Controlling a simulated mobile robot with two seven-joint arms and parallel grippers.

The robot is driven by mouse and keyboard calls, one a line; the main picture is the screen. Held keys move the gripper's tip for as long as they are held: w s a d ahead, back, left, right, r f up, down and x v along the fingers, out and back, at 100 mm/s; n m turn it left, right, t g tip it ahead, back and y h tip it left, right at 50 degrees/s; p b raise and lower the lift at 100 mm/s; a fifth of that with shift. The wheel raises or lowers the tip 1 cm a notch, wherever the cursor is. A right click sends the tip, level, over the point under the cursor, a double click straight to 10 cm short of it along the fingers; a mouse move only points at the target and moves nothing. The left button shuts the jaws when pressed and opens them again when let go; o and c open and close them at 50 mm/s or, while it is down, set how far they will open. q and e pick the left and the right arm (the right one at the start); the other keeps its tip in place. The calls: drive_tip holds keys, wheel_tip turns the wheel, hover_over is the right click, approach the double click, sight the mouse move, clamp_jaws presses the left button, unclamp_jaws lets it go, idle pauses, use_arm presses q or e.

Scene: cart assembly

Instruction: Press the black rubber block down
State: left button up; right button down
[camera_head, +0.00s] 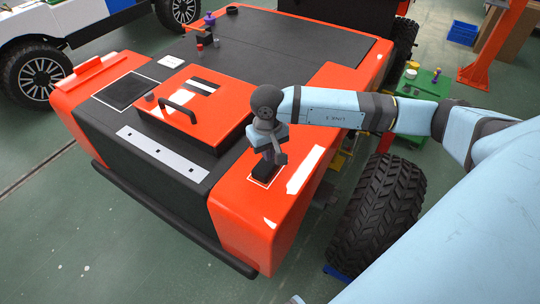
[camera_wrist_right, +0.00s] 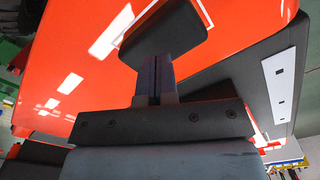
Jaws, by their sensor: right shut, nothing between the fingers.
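The black rubber block (camera_head: 265,172) sits on the orange right front corner of the cart, inside a thin white outline. My right gripper (camera_head: 270,155) is above it, pointing down, with its fingers closed together. In the right wrist view the block (camera_wrist_right: 165,38) shows as a dark rounded slab just beyond the fingertips. The shut fingers (camera_wrist_right: 155,75) reach its near edge in that picture; I cannot tell whether they touch it. My left gripper is not in view.
The orange and black cart (camera_head: 239,220) fills the middle. An orange lid with a black handle (camera_head: 177,108) lies left of the block. A large tyre (camera_head: 378,215) stands at the right. A green table (camera_head: 425,84) stands behind the arm.

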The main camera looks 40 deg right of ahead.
sight(268, 164)
use_arm(q)
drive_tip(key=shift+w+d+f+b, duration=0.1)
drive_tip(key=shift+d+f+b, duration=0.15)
drive_tip(key=shift+b, duration=0.4)
use_arm(e)
drive_tip(key=shift+f, duration=0.75)
use_arm(q)
drive_tip(key=shift+b, duration=0.4)
use_arm(e)
drive_tip(key=shift+f, duration=0.45)
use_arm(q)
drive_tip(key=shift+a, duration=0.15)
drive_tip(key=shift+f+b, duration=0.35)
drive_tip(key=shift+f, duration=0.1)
use_arm(e)
drive_tip(key=shift+s+f, duration=0.1)
drive_tip(key=shift+f, duration=0.05)
drive_tip(key=shift+s+a+f, duration=0.1)
drive_tip(key=shift+s+f, duration=0.05)
idle(0.4)
use_arm(q)
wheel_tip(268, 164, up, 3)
drive_tip(key=p, duration=0.3)
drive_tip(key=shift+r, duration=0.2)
use_arm(e)
drive_tip(key=r, duration=0.8)
drive_tip(key=shift+w+r, duration=0.25)
